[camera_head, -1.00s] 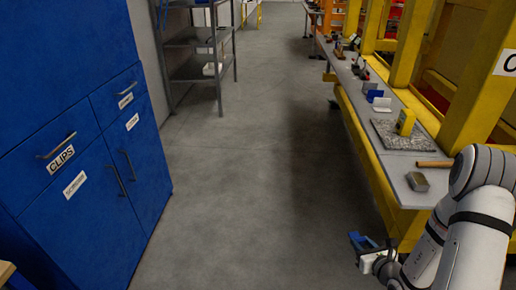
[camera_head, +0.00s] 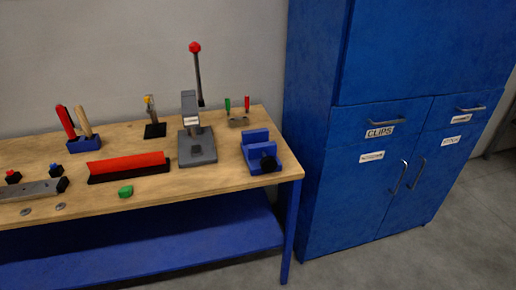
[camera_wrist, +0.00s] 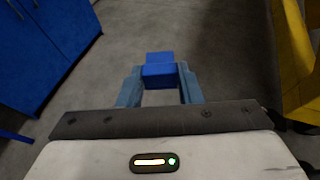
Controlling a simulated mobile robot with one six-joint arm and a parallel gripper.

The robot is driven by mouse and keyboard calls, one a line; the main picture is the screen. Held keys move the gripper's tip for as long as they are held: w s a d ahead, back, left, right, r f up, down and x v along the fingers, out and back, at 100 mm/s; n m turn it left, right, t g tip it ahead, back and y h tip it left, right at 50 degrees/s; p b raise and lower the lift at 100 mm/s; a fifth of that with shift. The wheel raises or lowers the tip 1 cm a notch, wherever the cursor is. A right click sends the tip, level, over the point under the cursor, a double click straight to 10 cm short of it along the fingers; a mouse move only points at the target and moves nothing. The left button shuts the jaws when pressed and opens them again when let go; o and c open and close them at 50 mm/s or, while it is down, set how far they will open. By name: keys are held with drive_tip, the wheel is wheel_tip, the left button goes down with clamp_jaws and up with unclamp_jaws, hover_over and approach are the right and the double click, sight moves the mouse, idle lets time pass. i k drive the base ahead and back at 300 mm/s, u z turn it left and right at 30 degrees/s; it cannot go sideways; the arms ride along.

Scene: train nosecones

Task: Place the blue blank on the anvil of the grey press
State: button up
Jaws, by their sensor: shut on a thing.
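In the wrist view my gripper (camera_wrist: 160,88) is shut on the blue blank (camera_wrist: 159,72), a small blue block between its fingertips, held above the grey floor. My gripper is out of the head view. The grey press (camera_head: 190,108) stands on the wooden bench in the head view, with a lever topped by a red ball. Its base (camera_head: 197,149) carries a small dark round part, the anvil, under the ram; nothing is seen lying on it.
A blue cabinet (camera_head: 350,190) stands right of the bench. Floor is clear before the cabinet.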

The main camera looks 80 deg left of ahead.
sight(197, 149)
drive_tip(key=u, duration=0.05)
drive_tip(key=k, duration=2.45)
drive_tip(key=u, duration=2.1)
drive_tip(key=i, duration=1)
drive_tip(key=z, duration=0.05)
